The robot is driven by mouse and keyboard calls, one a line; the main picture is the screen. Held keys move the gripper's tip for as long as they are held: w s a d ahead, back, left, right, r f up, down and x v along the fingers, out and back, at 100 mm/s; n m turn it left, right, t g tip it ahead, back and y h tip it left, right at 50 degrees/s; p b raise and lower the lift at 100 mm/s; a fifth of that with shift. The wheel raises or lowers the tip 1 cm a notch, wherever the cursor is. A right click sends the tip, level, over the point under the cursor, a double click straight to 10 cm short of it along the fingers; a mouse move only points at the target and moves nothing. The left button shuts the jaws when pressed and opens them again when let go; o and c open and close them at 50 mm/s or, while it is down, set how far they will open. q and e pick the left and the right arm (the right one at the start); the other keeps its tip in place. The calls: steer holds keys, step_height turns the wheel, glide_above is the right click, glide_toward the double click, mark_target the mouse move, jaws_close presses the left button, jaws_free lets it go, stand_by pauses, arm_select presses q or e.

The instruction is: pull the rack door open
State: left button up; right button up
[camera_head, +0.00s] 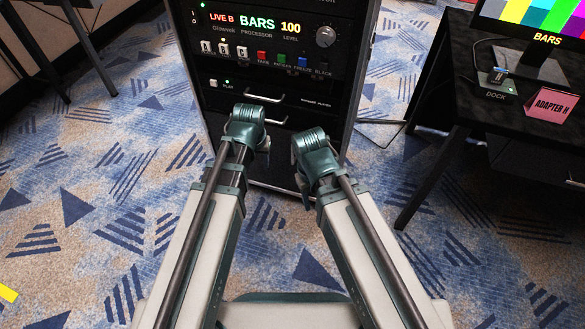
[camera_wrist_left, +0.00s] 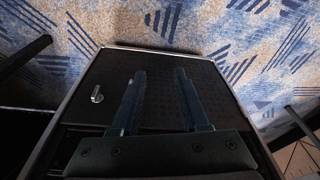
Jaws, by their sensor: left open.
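The rack (camera_head: 349,62) stands ahead of me in the head view. Its dark lower front (camera_head: 287,165) is mostly behind my arms. In the left wrist view the dark door panel (camera_wrist_left: 104,70) sits within a pale frame and looks shut. A small silver handle (camera_wrist_left: 97,94) is on it, left of the fingers. My left gripper (camera_wrist_left: 160,74) is open and empty in front of the panel, its fingers apart and clear of the handle. In the head view its fingers are hidden by my left arm (camera_head: 245,125).
The rack's processor (camera_head: 262,38) and a player with silver bar handles (camera_head: 265,98) are above. A dark table (camera_head: 460,110) at the right holds a monitor (camera_head: 535,30), a dock (camera_head: 497,85) and a pink adapter card (camera_head: 551,104). Patterned carpet is open at the left.

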arm_select(q)
steer(key=t, duration=0.2)
glide_toward(293, 153)
step_height(293, 153, up, 2)
steer(key=s+a, duration=0.1)
steer(key=shift+d+m+h, duration=0.15)
steer(key=shift+m+h, duration=0.15)
arm_select(e)
steer(key=shift+f, duration=0.9)
steer(key=shift+f, duration=0.1)
arm_select(q)
steer(key=b+x, duration=1.3)
steer(key=shift+w+f, duration=0.2)
steer(key=shift+f, duration=0.1)
arm_select(e)
step_height(293, 153, down, 12)
steer(key=shift+f, duration=0.25)
steer(key=shift+a, duration=0.1)
arm_select(q)
jaws_close()
